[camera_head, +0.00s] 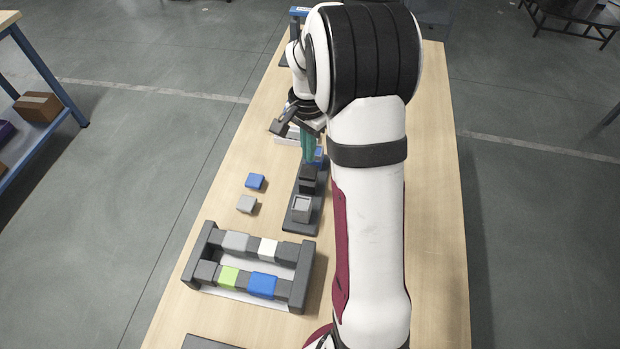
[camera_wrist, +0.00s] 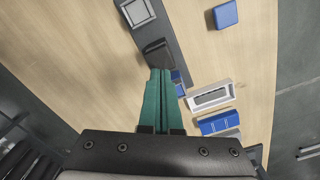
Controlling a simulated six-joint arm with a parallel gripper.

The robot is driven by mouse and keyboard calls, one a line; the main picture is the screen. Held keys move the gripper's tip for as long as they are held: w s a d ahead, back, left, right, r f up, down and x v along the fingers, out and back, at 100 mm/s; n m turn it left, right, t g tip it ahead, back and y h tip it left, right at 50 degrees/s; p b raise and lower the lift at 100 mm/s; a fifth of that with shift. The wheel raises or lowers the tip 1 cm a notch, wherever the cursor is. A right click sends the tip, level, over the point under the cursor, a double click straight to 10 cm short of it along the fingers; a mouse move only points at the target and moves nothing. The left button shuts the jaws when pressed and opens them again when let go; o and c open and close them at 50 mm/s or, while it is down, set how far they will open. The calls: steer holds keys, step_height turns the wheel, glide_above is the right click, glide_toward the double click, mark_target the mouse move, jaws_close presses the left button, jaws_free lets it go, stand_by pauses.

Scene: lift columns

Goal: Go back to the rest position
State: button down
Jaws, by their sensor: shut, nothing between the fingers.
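My gripper (camera_wrist: 162,100) has green fingers that are shut with nothing between them. In the head view it (camera_head: 308,145) points down above the far part of the dark column strip on the table. In the wrist view the fingertips overlap the strip beside a black block (camera_wrist: 158,52). A grey open-topped block (camera_head: 301,208) stands at the strip's near end and also shows in the wrist view (camera_wrist: 137,12). A blue piece (camera_head: 318,157) lies near the fingers, partly hidden. My arm hides part of the table's right side.
A dark-ended rack (camera_head: 209,236) with grey, white, green and blue blocks stands at the near left. A loose blue block (camera_head: 255,182) and a grey block (camera_head: 246,204) lie on the wooden table (camera_head: 215,190). A white frame (camera_wrist: 210,96) and a blue item (camera_wrist: 220,122) show in the wrist view.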

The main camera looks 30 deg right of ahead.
step_height(320, 180, up, 5)
steer(key=shift+f, duration=0.1)
